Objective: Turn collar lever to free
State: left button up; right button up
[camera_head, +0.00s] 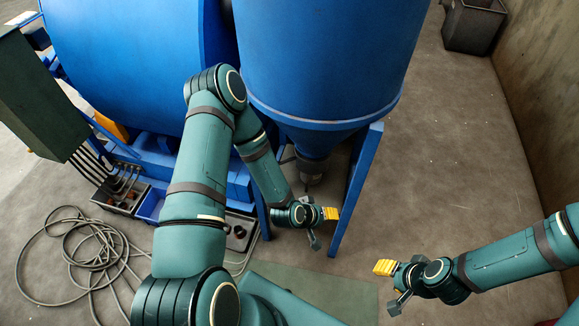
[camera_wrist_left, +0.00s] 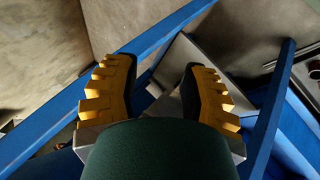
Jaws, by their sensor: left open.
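The blue hopper (camera_head: 322,60) narrows to a dark grey collar (camera_head: 312,168) at its bottom outlet. I cannot make out a collar lever for certain in either view. My left gripper (camera_head: 330,213) is below and slightly right of the collar in the head picture, between the blue legs, and apart from the collar. In the left wrist view my left gripper (camera_wrist_left: 160,68) is open, with its yellow ridged fingers apart and nothing held between them. A pale grey metal surface (camera_wrist_left: 185,62) lies beyond the fingers. My right gripper (camera_head: 385,268) is over the floor at right, its opening unclear.
A blue leg (camera_head: 357,188) stands just right of my left gripper. A large blue drum (camera_head: 130,60) and grey-green cabinet (camera_head: 38,95) are at left. A coiled hose (camera_head: 75,255) lies on the floor. A dark bin (camera_head: 473,26) stands far right; floor between is clear.

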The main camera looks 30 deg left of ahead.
pick_arm(q)
jog(key=w+a+f+n+t+y, duration=0.1)
jog(key=w+a+f+n+t, duration=0.2)
jog(key=w+a+n+t, duration=0.15)
jog(key=n+t+y+p, duration=0.2)
jog(key=n+t+y, duration=0.2)
jog(key=n+y, duration=0.7)
send_near(281, 162)
jog(key=shift+n+h, duration=0.4)
jog(key=shift+n, duration=0.15)
jog(key=b+x, duration=0.3)
jog(key=x, duration=0.7)
jog(key=shift+a+f, duration=0.2)
jog(key=shift+a, duration=0.05)
jog(key=shift+c, duration=0.3)
grip_shut()
